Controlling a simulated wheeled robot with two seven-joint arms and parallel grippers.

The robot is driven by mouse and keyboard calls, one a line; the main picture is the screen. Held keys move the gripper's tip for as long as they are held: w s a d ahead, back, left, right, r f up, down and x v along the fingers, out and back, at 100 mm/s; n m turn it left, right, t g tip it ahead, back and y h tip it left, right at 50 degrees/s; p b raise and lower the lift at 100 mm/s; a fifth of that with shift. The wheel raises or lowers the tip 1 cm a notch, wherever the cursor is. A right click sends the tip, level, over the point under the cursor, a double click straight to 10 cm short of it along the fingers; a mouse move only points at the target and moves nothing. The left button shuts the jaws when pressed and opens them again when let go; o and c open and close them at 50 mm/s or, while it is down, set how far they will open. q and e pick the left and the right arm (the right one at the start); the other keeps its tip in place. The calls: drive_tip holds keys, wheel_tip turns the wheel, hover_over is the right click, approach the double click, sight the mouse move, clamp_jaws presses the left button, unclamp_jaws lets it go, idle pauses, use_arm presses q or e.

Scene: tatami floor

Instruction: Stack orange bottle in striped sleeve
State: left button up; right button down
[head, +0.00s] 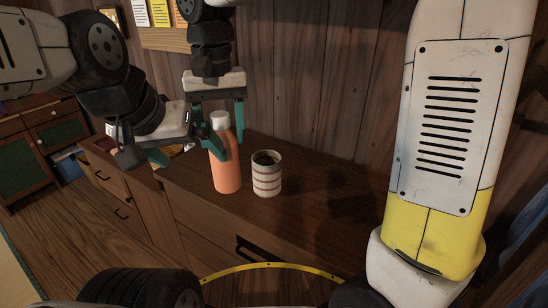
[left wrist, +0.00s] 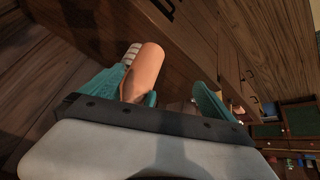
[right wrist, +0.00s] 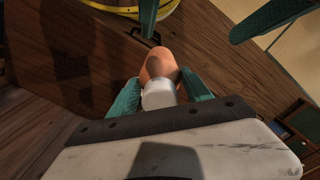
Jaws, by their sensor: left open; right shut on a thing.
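The orange bottle (head: 226,172) with a white cap is upright at the cabinet top (head: 310,196). I cannot tell whether its base touches the wood. The white-and-brown striped sleeve (head: 267,175) stands upright just right of it, its dark opening facing up. My right gripper (head: 219,125) comes down from above and is shut on the bottle near the cap. In the right wrist view the bottle (right wrist: 160,66) lies between the teal fingers. My left gripper (head: 190,152) is open, left of the bottle. In the left wrist view the bottle (left wrist: 148,62) partly hides the sleeve (left wrist: 132,52).
A wooden plank wall (head: 310,90) rises behind the cabinet top. The top is clear right of the sleeve. A small item (head: 172,150) lies behind my left gripper. A green-panelled cabinet (head: 55,135) stands at the far left.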

drive_tip(key=w+d, duration=0.9)
drive_tip(key=w, duration=0.4)
wheel_tip(320, 180, down, 12)
drive_tip(key=shift+w, duration=0.35)
drive_tip(key=shift+f, duration=0.25)
drive_tip(key=shift+c, duration=2.3)
unclamp_jaws()
drive_tip(key=shift+f, duration=0.1)
